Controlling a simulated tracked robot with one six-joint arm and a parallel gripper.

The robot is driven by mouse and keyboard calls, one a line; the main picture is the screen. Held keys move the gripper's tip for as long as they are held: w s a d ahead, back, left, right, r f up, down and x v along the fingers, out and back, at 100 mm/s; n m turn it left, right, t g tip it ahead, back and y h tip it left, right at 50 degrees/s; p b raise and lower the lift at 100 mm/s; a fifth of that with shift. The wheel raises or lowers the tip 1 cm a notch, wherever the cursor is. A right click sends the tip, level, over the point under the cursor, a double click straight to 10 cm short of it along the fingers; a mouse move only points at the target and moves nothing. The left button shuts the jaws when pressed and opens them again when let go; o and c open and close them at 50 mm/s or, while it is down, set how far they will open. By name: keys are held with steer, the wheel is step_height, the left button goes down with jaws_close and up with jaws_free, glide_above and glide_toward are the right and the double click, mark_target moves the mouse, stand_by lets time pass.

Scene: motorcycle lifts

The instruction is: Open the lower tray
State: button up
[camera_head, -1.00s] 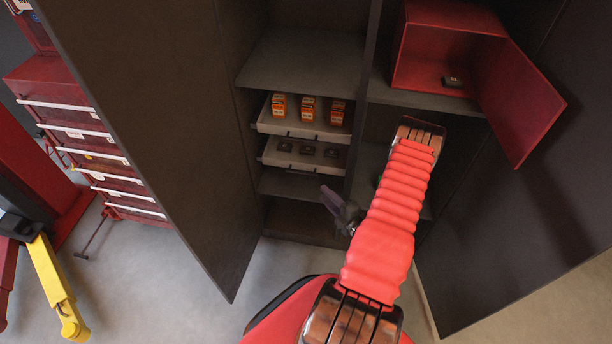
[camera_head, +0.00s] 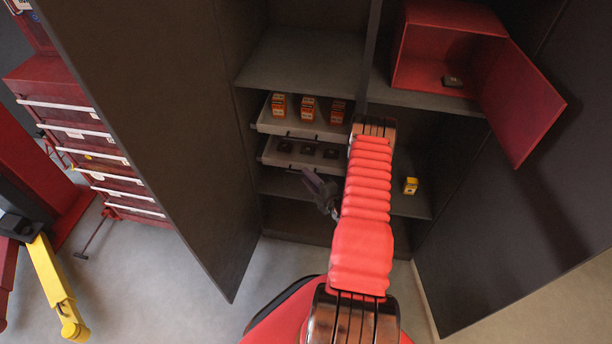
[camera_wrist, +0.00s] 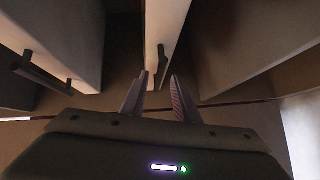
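The lower tray (camera_head: 272,158) is a light grey drawer in the left half of the open cabinet, holding small dark parts. Its dark handle (camera_head: 292,169) is on the front. In the wrist view, the lower tray (camera_wrist: 168,18) stands in the middle with its handle (camera_wrist: 161,62) pointing towards me. My gripper (camera_wrist: 161,80) is open, with one finger on each side of the handle's near end; I cannot tell whether they touch it. In the head view, my gripper (camera_head: 312,180) is just in front of and below the lower tray.
The upper tray (camera_head: 264,123) with orange boxes is directly above; its handle (camera_wrist: 40,72) shows at left in the wrist view. A shelf (camera_head: 275,184) lies below. A yellow box (camera_head: 410,186) is in the right compartment. Cabinet doors stand open on both sides.

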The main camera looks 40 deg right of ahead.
steer(key=shift+w+d+f, duration=0.1)
steer(key=shift+w+f, duration=0.05)
steer(key=shift+w, duration=0.8)
steer(key=shift+c, duration=0.7)
jaws_close()
steer(key=shift+d, duration=0.1)
